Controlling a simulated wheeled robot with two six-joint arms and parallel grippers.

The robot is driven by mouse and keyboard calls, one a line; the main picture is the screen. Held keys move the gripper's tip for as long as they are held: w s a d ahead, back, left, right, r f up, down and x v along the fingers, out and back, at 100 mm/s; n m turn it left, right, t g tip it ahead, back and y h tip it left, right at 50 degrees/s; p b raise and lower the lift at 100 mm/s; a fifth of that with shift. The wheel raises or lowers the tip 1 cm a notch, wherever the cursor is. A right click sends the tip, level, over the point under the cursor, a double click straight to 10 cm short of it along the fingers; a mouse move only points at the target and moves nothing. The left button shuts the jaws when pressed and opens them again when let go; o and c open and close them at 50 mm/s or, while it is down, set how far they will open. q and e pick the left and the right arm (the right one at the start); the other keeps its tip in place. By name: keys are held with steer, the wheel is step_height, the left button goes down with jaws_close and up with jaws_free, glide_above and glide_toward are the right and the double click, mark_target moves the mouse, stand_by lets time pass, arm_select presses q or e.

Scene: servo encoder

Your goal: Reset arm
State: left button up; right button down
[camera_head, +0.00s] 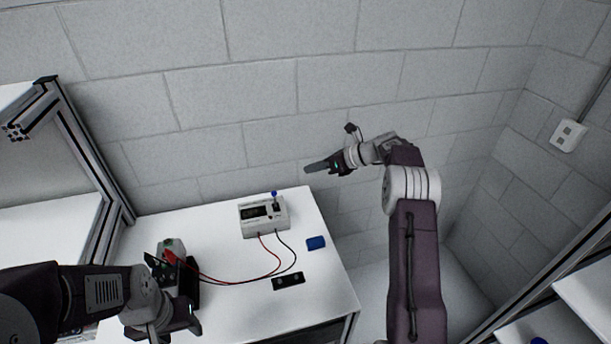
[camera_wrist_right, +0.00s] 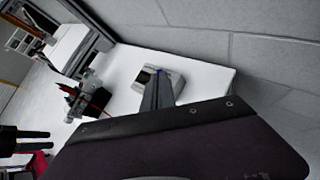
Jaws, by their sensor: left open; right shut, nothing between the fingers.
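My right gripper (camera_head: 310,167) is raised in the air above and right of the table's back edge, pointing left. Its grey fingers are closed together and hold nothing; they also show in the right wrist view (camera_wrist_right: 157,92). My left gripper (camera_head: 189,312) is low at the table's front left, open, close to a dark device with a pale top (camera_head: 172,247). My left arm hides part of that area, and I cannot tell whether gripper and device touch.
A beige meter box (camera_head: 262,222) with a blue-topped lever stands on the white table (camera_head: 225,272). Red and black wires run from it to the device. A blue block (camera_head: 316,243) and black strip (camera_head: 288,281) lie right. A metal-framed shelf (camera_head: 75,140) stands left; block walls enclose the back.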

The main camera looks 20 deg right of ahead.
steer(key=shift+s+d+r, duration=0.1)
steer(key=shift+s+d, duration=0.1)
steer(key=shift+d, duration=0.1)
steer(key=shift+w+a, duration=0.15)
steer(key=shift+a, duration=0.1)
